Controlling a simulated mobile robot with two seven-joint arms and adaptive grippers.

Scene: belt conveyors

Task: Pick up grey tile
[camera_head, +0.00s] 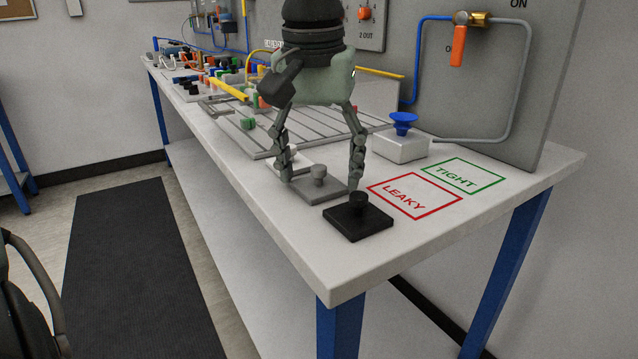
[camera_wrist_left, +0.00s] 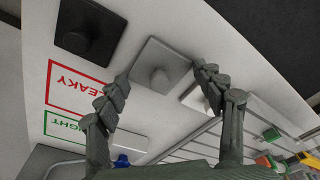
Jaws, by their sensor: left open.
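The grey tile (camera_head: 335,187), a flat square with a round knob on top, lies on the white bench. My left gripper (camera_head: 319,184) points down over it with its fingers spread wide, one on each side of the tile. In the left wrist view the grey tile (camera_wrist_left: 160,62) shows between the two open fingers (camera_wrist_left: 163,82), with nothing gripped. I cannot tell whether the fingertips touch its edges. My right gripper is not in view.
A black knobbed tile (camera_head: 358,222) lies close in front. A white tile (camera_head: 300,161) is just behind, partly hidden by a finger. The LEAKY (camera_head: 414,196) and TIGHT (camera_head: 463,176) outlines are empty, beside a white block with a blue knob (camera_head: 402,146).

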